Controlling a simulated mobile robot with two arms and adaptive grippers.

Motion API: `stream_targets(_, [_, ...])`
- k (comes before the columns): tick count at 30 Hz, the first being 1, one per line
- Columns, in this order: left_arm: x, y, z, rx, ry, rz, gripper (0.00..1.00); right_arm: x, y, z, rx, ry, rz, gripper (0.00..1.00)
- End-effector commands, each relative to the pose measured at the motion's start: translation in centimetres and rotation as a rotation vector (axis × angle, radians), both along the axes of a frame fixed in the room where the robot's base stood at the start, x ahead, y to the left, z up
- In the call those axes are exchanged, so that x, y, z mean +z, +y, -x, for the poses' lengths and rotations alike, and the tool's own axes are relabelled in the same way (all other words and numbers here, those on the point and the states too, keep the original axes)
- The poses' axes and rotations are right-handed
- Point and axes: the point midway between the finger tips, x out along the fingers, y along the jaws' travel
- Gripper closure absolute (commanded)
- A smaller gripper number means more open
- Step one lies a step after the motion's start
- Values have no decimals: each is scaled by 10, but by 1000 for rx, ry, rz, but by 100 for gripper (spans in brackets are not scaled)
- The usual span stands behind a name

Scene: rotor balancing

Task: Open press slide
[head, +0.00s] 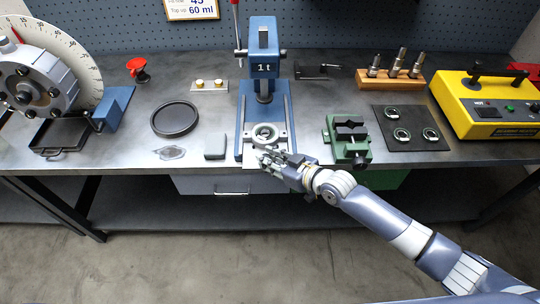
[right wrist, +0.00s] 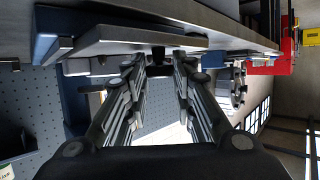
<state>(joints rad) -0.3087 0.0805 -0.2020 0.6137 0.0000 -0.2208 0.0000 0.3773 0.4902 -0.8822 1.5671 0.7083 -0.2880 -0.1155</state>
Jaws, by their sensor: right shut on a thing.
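The blue press (head: 263,75), marked "1 t", stands at the middle of the bench with its ram above a base with side rails. The press slide (head: 249,150), a light grey plate, lies between the rails at the front and carries a round metal ring part (head: 264,134). My right gripper (head: 268,158) is at the slide's front edge. In the right wrist view its fingers (right wrist: 159,66) are closed on a small dark knob (right wrist: 158,52) at the edge of the plate (right wrist: 140,34). The fingers partly hide the knob. My left gripper is not in view.
A green vise (head: 348,140) stands right of the press, with a dark mat (head: 411,112) of rings beyond. A drawer (head: 225,185) is below the bench edge.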

Motion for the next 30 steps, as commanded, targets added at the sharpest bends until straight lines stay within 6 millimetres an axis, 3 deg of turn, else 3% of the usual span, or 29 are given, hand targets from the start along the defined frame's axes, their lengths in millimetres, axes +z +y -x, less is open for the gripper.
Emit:
stream_targets(1, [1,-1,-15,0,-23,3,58,0,0,0,0,0,-1,100])
stream_targets(4, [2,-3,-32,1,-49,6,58,-1,0,0,0,0,-1,100])
stream_targets(5, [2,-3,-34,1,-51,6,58,-1,0,0,0,0,-1,69])
stream_targets(6, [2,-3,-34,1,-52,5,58,-1,0,0,0,0,-1,60])
stream_targets(7, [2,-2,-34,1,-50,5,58,0,0,0,0,0,-1,58])
stream_targets(16, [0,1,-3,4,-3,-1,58,0,0,0,0,0,-1,58])
stream_targets(23, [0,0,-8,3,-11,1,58,6,-12,12,0,0,0,58])
stream_targets(30, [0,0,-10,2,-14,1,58,23,-43,43,1,1,2,58])
